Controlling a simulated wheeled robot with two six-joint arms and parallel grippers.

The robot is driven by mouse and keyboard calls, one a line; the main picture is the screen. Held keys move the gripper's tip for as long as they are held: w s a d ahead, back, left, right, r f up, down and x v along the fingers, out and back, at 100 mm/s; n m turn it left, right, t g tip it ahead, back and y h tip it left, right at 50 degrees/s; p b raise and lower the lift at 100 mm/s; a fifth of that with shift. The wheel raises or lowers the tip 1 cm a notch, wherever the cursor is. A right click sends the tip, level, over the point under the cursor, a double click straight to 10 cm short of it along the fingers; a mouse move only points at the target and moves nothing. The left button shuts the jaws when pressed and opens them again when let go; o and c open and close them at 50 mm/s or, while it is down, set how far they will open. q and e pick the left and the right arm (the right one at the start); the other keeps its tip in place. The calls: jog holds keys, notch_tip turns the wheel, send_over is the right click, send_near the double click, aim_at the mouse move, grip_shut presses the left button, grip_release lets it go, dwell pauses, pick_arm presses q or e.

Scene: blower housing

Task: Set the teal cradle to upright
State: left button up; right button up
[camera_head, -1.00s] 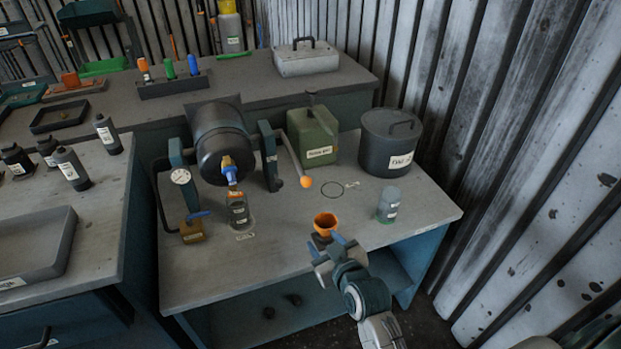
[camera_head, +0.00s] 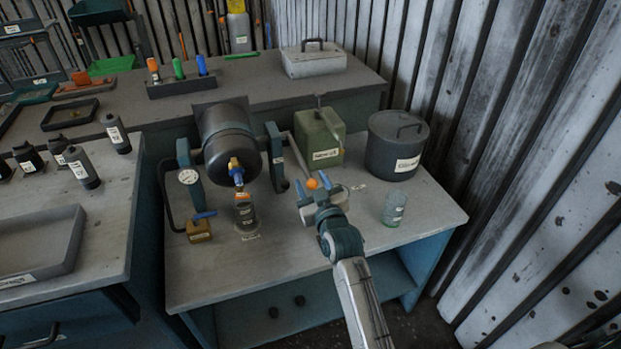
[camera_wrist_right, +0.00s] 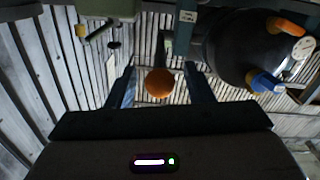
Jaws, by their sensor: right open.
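The teal cradle has two uprights (camera_head: 276,157) on the bench, with a dark drum (camera_head: 230,156) held between them. The drum lies tipped, its round end with a brass-and-blue valve (camera_head: 236,171) facing forward and down. A grey lever runs from the cradle's right side to an orange ball knob (camera_head: 312,183). My right gripper (camera_head: 316,188) is open at the knob. In the right wrist view the knob (camera_wrist_right: 160,83) shows between the two spread fingers, with a gap on each side. I cannot tell whether the knob is fully between them in depth. My left gripper is not in view.
A green can (camera_head: 319,138) and a dark lidded pot (camera_head: 397,146) stand behind and right of my gripper. A clear jar (camera_head: 394,209) stands at the right. A small bottle (camera_head: 245,212) stands below the valve, near a brass block (camera_head: 199,230).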

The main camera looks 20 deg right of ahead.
jog(key=shift+w, duration=0.7)
grip_shut()
jog(key=shift+r, duration=0.1)
